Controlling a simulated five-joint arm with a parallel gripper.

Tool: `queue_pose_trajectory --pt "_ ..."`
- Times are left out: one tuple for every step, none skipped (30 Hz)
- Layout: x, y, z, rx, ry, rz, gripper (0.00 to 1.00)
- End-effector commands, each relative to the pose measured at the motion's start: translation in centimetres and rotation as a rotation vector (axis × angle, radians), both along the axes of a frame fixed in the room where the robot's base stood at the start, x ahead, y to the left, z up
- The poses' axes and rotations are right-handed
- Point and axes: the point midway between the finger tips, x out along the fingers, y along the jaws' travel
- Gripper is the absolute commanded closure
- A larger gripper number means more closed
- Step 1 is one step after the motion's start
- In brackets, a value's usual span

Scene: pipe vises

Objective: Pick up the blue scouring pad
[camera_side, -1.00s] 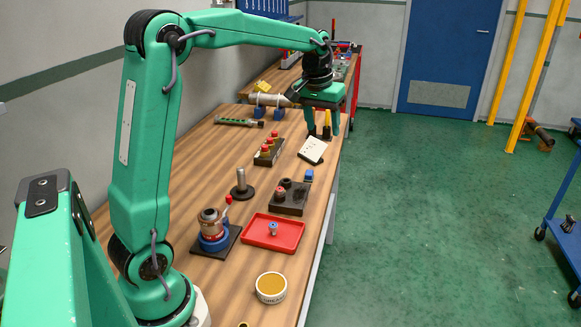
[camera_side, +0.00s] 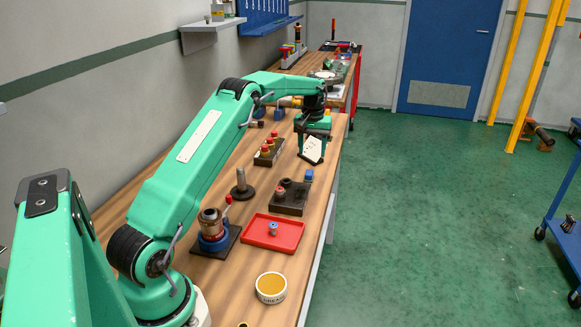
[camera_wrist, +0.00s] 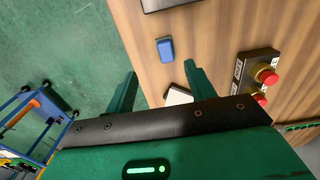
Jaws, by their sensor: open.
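The blue scouring pad (camera_side: 309,175) is a small blue block lying on the wooden bench near its right edge. It also shows in the wrist view (camera_wrist: 165,49), ahead of my fingertips and between their lines, clear of both. My gripper (camera_side: 312,152) is above the bench, on the far side of the pad in the side view. In the wrist view my gripper (camera_wrist: 160,78) has its two green fingers spread apart with nothing held. A white card (camera_wrist: 178,97) lies below it, partly hidden by my gripper.
A dark block with round fittings (camera_side: 289,197) stands close beside the pad. A box with red buttons (camera_side: 268,152) is to the left of my gripper. A red tray (camera_side: 273,232), a dark post (camera_side: 241,185) and a yellow-topped tin (camera_side: 271,288) are nearer the camera.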

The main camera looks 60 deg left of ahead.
Motion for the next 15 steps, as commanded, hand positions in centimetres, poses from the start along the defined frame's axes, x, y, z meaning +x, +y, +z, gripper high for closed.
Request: queue_pose_trajectory --pt "0.0 0.5 -0.8 -0.003 0.006 0.011 0.45" --pt "0.0 0.8 -1.1 -0.005 0.008 0.016 0.45" --pt "0.0 1.0 -1.4 -0.007 0.012 0.021 0.45" --pt "0.0 1.1 -1.6 -0.007 0.013 0.024 0.45" --pt "0.0 1.2 -1.7 -0.007 0.014 0.026 0.45" --pt "0.0 1.3 -1.9 -0.008 0.015 0.028 0.45" --pt "0.0 1.4 -1.9 -0.009 0.015 0.029 0.45" --pt "0.0 1.4 -2.0 -0.009 0.015 0.030 0.45" --pt "0.0 1.4 -2.0 -0.009 0.017 0.030 0.45" --pt "0.0 1.4 -2.0 -0.009 0.017 0.030 0.45" --pt "0.0 1.4 -2.0 -0.009 0.017 0.030 0.45" --pt "0.0 1.4 -2.1 -0.009 0.017 0.030 0.45" --pt "0.0 1.4 -2.2 -0.009 0.017 0.030 0.45" --pt "0.0 1.4 -2.3 -0.009 0.017 0.030 0.45" --pt "0.0 1.4 -2.6 -0.009 0.017 0.030 0.45"
